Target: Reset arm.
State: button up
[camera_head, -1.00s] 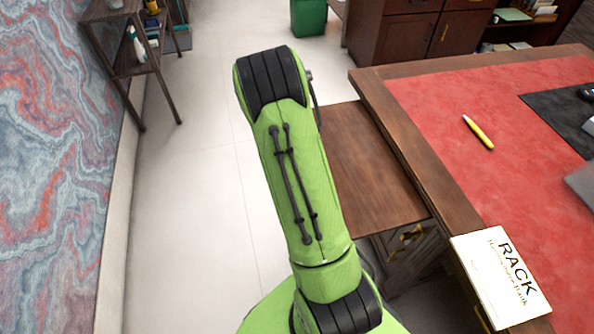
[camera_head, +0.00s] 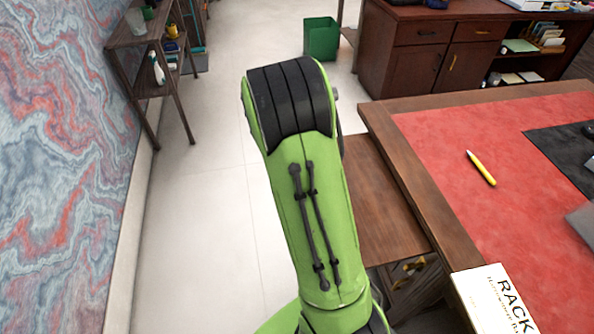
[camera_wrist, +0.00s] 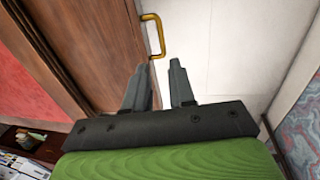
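My gripper (camera_wrist: 160,85) shows in the wrist view as two dark grey fingers with a gap between them. Nothing is between the fingers; it is open and empty. Past the fingertips are pale floor and a brown wooden panel with a brass handle (camera_wrist: 154,36). In the head view my green arm stands folded in the middle, left of the desk, and my gripper is hidden from that view.
The desk (camera_head: 410,180) with a red leather top is at the right. A white book (camera_head: 490,303) and a yellow pen (camera_head: 481,168) lie on it. A shelf (camera_head: 150,85) stands at the left wall, and a green bin (camera_head: 321,40) at the back. Open floor lies between.

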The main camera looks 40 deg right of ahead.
dwell(0.3)
jog(key=s+a+r+n+t+y+p, duration=0.1)
jog(key=s+a+r+t+p, duration=0.15)
jog(key=a+r, duration=0.4)
jog(key=s+a+r+n+t+p, duration=0.1)
jog(key=s+a+r, duration=0.25)
jog(key=r, duration=0.55)
jog(key=s+a+r+n+t+p, duration=0.3)
jog(key=s+a+r, duration=0.4)
jog(key=s, duration=0.4)
jog(key=shift+s+a+y+p, duration=0.4)
jog(key=shift+a+p, duration=0.1)
jog(key=shift+a, duration=0.35)
